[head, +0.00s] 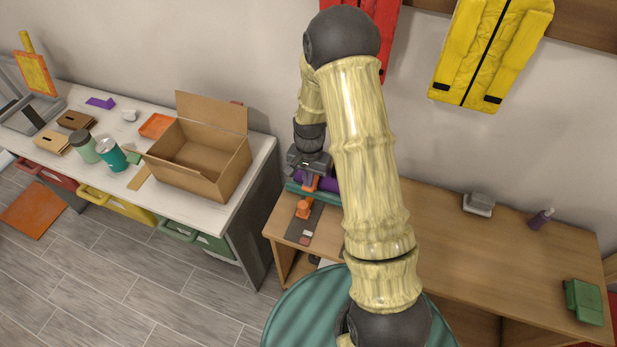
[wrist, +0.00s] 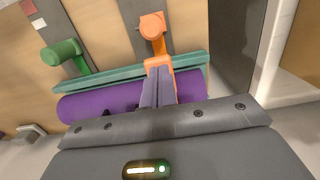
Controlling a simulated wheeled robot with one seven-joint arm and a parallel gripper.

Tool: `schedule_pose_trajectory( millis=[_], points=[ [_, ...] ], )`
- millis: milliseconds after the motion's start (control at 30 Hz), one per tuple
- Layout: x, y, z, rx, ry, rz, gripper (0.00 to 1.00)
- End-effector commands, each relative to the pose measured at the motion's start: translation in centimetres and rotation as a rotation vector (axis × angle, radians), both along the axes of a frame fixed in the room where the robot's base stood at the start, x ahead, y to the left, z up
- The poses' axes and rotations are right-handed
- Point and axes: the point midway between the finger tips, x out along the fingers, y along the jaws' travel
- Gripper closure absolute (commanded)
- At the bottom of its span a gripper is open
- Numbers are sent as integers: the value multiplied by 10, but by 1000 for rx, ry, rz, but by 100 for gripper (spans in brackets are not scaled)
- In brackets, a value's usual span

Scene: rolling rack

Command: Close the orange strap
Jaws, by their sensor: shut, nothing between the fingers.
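The orange strap (wrist: 158,46) shows in the wrist view as an upright band with a rounded knob-like end on a dark strip. It also shows in the head view (head: 304,208), just below my gripper (head: 309,172). A purple roll (wrist: 90,105) lies along a teal ledge (wrist: 100,75), and the strap's lower part is at that ledge. In the wrist view my gripper (wrist: 158,72) is shut and empty, its fingertips over the strap's lower part. I cannot tell whether they touch it. The fingers hide part of the roll and strap.
A green strap (wrist: 63,52) sits left of the orange one in the wrist view. In the head view a white table (head: 225,212) with an open cardboard box (head: 232,172) stands left. The wooden top (head: 450,240) to the right is mostly clear, with a green case (head: 584,302).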

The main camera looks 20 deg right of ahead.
Motion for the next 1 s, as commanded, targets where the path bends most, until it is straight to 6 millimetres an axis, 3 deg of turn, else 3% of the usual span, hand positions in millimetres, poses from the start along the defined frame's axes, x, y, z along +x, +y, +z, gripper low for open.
schedule_pose_trajectory(
  millis=[100,1000],
  points=[
    [-4,3,-13,0,2,2,100],
    [-3,2,8,1,1,0,100]
  ],
)
